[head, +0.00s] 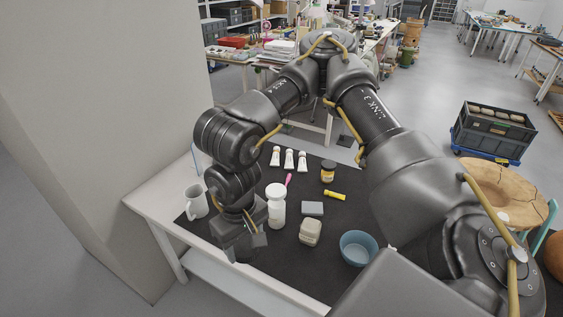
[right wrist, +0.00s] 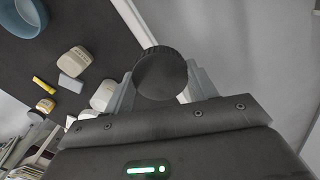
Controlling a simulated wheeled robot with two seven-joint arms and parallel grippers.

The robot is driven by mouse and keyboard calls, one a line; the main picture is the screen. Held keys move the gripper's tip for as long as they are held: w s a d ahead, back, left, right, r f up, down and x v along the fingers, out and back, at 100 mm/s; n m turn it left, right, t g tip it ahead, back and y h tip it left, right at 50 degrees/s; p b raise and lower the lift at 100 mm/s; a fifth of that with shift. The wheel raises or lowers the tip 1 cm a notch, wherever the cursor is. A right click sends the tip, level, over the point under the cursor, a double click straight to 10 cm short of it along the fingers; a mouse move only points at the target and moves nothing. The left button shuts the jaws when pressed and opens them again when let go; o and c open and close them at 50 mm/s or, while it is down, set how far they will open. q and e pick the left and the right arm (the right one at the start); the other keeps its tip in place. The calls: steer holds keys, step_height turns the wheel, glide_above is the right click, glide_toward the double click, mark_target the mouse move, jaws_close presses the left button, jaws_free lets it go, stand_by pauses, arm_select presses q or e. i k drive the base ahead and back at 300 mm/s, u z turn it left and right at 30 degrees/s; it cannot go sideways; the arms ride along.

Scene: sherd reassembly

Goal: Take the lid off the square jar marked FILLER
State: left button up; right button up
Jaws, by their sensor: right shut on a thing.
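My right gripper (head: 243,250) is low over the front left of the dark mat. In the right wrist view its fingers (right wrist: 160,85) are shut on a dark round lid (right wrist: 161,72) with a ribbed rim. I cannot tell whether a jar is under this lid; the view below it is hidden. A beige squarish jar (head: 310,232) stands on the mat right of the gripper, apart from it. It also shows in the right wrist view (right wrist: 74,60); its marking is too small to read. My left gripper is not in view.
A white bottle (head: 276,207) stands close to the right gripper, and a white mug (head: 195,201) stands left of it. A blue bowl (head: 358,247), a grey block (head: 312,208), a yellow-labelled jar (head: 328,172) and white tubes (head: 289,160) are on the mat.

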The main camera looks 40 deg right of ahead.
mark_target(310, 230)
steer(key=z, duration=0.45)
steer(key=i, duration=0.95)
steer(key=z, duration=0.75)
